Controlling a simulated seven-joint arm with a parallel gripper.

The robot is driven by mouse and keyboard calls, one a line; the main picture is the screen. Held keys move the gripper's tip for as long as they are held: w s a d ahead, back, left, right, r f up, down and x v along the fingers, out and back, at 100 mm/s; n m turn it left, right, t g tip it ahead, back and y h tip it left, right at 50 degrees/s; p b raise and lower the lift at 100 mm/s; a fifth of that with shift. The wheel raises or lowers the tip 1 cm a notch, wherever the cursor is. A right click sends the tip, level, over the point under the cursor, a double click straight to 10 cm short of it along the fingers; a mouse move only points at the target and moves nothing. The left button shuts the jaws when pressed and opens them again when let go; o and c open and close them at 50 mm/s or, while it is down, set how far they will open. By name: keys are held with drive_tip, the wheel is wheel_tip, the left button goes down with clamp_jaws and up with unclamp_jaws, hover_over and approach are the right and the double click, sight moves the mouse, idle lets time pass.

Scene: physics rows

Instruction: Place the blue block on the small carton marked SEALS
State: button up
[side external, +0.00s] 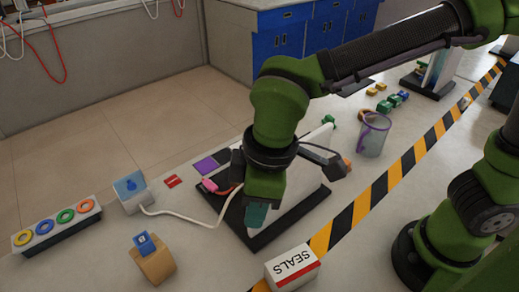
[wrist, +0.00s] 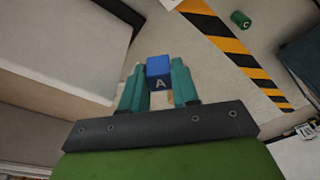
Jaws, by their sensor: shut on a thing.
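My gripper (side external: 257,214) points down beside the white upright panel in the side view. In the wrist view my gripper (wrist: 159,88) is shut on a blue block (wrist: 159,70) marked A, held between its teal fingertips. The held block cannot be made out in the side view. The small white carton marked SEALS (side external: 292,267), with a red band, stands on the floor at the bottom of the side view, to the right of and nearer the camera than my gripper. Its visible top is bare.
Another blue block (side external: 145,243) rests on a tan block (side external: 154,264) at lower left. A white panel (side external: 307,178) stands on a dark base close to my gripper. Striped tape (side external: 372,197) runs past the carton. A clear bin (side external: 373,138) stands behind. A white cable (side external: 190,214) crosses the floor.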

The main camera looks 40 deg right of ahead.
sight(292, 265)
drive_tip(key=s+d+f+n+g, duration=0.1)
drive_tip(key=s+d+f+n, duration=0.25)
drive_tip(key=s+n, duration=0.3)
drive_tip(key=shift+w+d+f+n, duration=0.1)
drive_tip(key=shift+f+n, duration=0.45)
drive_tip(key=shift+f, duration=1.45)
drive_tip(key=shift+d+f+n, duration=0.1)
drive_tip(key=shift+f+n, duration=0.4)
drive_tip(key=shift+f, duration=1.45)
drive_tip(key=shift+f, duration=0.15)
drive_tip(key=o, duration=1)
